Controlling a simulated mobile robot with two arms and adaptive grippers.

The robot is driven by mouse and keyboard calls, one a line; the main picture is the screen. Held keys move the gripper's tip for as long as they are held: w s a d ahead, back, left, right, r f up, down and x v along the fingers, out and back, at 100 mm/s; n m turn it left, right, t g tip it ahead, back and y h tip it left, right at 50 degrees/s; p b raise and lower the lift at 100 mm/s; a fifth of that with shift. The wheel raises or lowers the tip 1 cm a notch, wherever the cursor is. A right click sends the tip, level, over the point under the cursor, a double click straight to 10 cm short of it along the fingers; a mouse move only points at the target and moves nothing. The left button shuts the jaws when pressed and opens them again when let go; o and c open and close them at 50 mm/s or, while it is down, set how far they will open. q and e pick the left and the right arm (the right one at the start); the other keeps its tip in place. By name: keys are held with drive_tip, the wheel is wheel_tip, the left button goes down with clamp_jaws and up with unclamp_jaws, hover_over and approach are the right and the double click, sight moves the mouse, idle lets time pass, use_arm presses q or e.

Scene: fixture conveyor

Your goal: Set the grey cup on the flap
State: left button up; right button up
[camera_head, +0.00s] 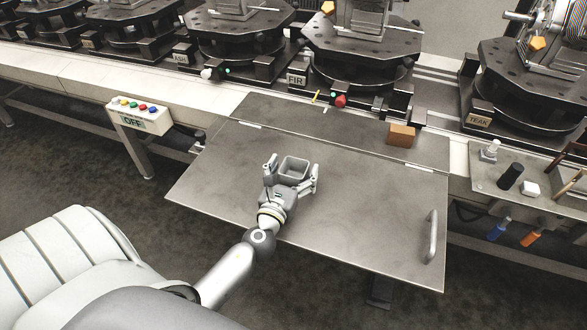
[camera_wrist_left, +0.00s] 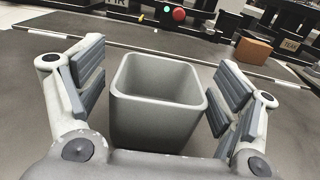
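The grey cup (camera_head: 294,167) is square and open-topped, and it stands upright at the flap's middle in the head view. In the left wrist view the cup (camera_wrist_left: 157,115) sits between the two finger pads, with a visible gap on each side. My left gripper (camera_head: 291,176) is open around the cup, its fingers apart from the cup's walls. The flap (camera_head: 365,205) is a grey metal panel with a handle (camera_head: 431,234) at its right edge. The cup's base is mostly hidden by the gripper. My right gripper is not in view.
A brown block (camera_head: 402,135) lies behind the flap's hinge line. A yellow stick (camera_head: 316,97) and a red knob (camera_head: 340,101) are farther back. A control box (camera_head: 140,115) reading OFF stands left. A side tray (camera_head: 487,180) with small items is at right. The flap's right part is clear.

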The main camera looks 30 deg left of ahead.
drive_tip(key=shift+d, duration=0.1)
use_arm(q)
drive_tip(key=shift+f, duration=0.1)
drive_tip(key=shift+s, duration=0.25)
drive_tip(key=v, duration=0.7)
drive_tip(key=shift+s, duration=0.15)
drive_tip(key=shift+s+d, duration=0.1)
drive_tip(key=shift+s, duration=0.05)
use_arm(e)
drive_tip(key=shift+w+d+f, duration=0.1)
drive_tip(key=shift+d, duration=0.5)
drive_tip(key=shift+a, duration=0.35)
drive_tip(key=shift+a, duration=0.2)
